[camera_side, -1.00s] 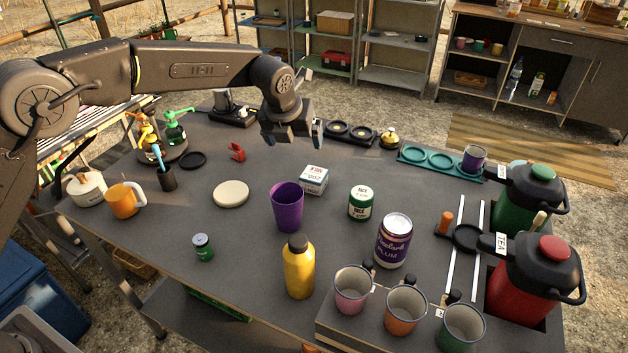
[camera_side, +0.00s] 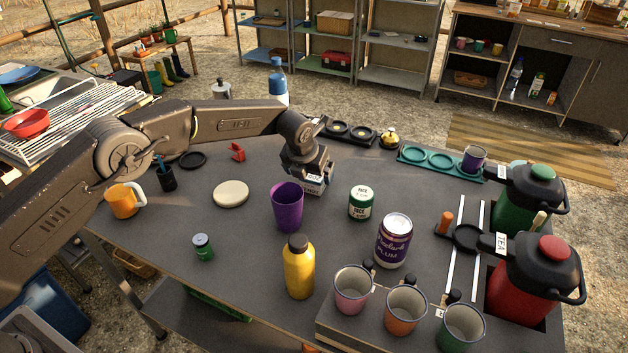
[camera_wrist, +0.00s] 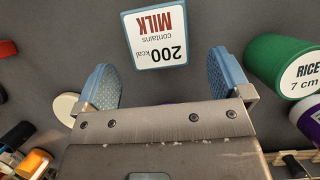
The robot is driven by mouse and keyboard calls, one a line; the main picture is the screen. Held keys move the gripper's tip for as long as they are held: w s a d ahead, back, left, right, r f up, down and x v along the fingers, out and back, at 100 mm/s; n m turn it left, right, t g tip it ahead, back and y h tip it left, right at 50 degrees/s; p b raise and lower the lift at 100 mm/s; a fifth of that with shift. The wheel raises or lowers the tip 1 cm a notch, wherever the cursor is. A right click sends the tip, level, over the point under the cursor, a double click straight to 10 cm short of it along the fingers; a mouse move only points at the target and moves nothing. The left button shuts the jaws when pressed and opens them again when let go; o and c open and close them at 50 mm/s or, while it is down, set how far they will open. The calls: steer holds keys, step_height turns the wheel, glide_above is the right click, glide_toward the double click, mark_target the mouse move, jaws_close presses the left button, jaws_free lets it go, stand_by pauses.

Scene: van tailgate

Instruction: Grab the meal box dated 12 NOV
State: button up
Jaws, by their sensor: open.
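A small white box with blue edges (camera_side: 312,187) stands on the dark table, just behind the purple cup, partly hidden by my gripper. In the wrist view the box (camera_wrist: 154,38) shows a face reading "contains MILK" and "200 kcal", upside down. No date is readable on it. My gripper (camera_side: 308,176) is over the box, pointing down. In the wrist view its two blue pads (camera_wrist: 162,76) are apart with nothing between them, and the box lies just beyond their tips. I cannot tell the remaining height above it.
A purple cup (camera_side: 287,207) stands close in front of the box, and a green-and-white rice tin (camera_side: 361,203) to its right. A yellow bottle (camera_side: 298,268) and a plum can (camera_side: 393,241) are nearer. A cream disc (camera_side: 231,194) lies left.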

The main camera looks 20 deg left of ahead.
mark_target(311, 178)
steer(key=x, duration=0.3)
steer(key=shift+f, duration=0.15)
steer(key=c, duration=1)
steer(key=shift+c, duration=0.4)
